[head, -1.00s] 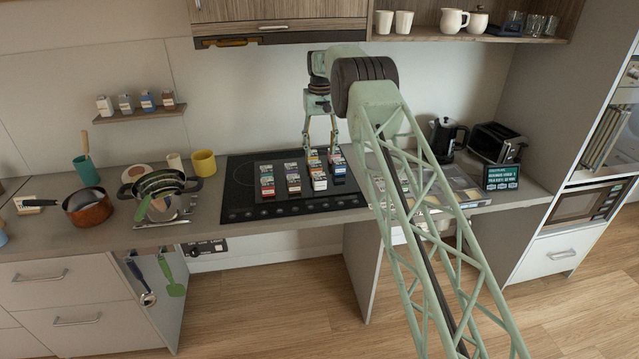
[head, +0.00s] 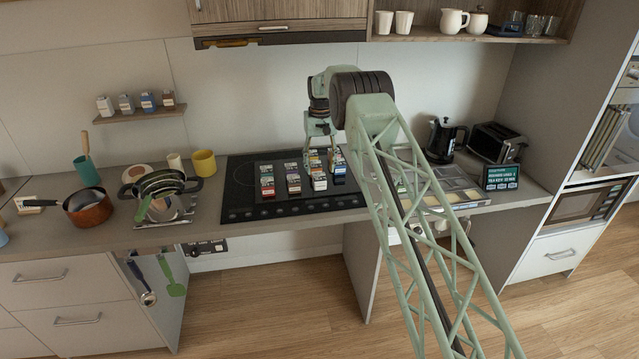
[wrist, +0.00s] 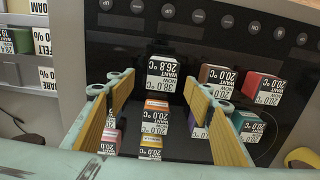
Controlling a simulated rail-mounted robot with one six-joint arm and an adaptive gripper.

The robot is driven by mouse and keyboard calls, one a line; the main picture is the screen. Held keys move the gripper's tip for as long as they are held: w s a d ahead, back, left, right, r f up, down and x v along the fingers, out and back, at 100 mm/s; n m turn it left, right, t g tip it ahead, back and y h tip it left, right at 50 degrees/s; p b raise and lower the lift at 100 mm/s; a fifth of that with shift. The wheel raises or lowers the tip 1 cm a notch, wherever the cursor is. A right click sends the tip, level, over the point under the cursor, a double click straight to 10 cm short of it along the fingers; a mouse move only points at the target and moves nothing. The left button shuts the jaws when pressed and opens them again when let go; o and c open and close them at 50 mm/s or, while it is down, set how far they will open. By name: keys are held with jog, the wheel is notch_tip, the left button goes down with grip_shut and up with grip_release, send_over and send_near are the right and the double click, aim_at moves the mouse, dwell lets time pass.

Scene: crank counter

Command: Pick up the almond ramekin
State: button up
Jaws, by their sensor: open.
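Several small labelled boxes or pots stand in rows on the black hob (head: 250,200). I cannot tell which is the almond ramekin; no readable label names it. My gripper (head: 320,162) is low over the back right group. In the wrist view my gripper (wrist: 163,88) is open, its yellow-padded fingers apart. A black-sided item (wrist: 165,73), labelled 26.8 °C, want 38.0 °C, shows between and just beyond the tips. An orange-topped item (wrist: 156,105) and a yellow-topped one (wrist: 151,142) lie in line between the fingers. The fingers partly hide neighbours on both sides.
Brown (wrist: 215,75), red (wrist: 262,86) and teal (wrist: 248,125) items stand close on the right. A sectioned tray (head: 455,190) and a display (head: 501,177) are right of the hob. A pan (head: 88,208), colander and yellow mug (head: 204,163) are left.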

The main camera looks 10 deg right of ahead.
aim_at(319, 176)
jog(key=shift+f, duration=0.15)
jog(key=shift+s+a+f+p, duration=0.1)
jog(key=shift+f+p, duration=0.05)
jog(key=shift+f, duration=0.55)
jog(key=shift+s+a+f+p, duration=0.1)
jog(key=shift+f+p, duration=0.05)
jog(key=shift+f, duration=1.65)
jog(key=shift+c, duration=0.8)
jog(key=c, duration=0.9)
jog(key=shift+r, duration=0.15)
jog(key=shift+r, duration=1.65)
jog(key=shift+s, duration=0.1)
jog(key=shift+s+d+r+b, duration=0.35)
jog(key=shift+s+d, duration=0.5)
jog(key=shift+s, duration=1.65)
jog(key=shift+s+d+r+b, duration=0.15)
jog(key=shift+s+d+b, duration=0.5)
jog(key=shift+s, duration=1.8)
jog(key=shift+s+d+r+b, duration=0.25)
jog(key=shift+s+d, duration=0.75)
jog(key=shift+s, duration=1.5)
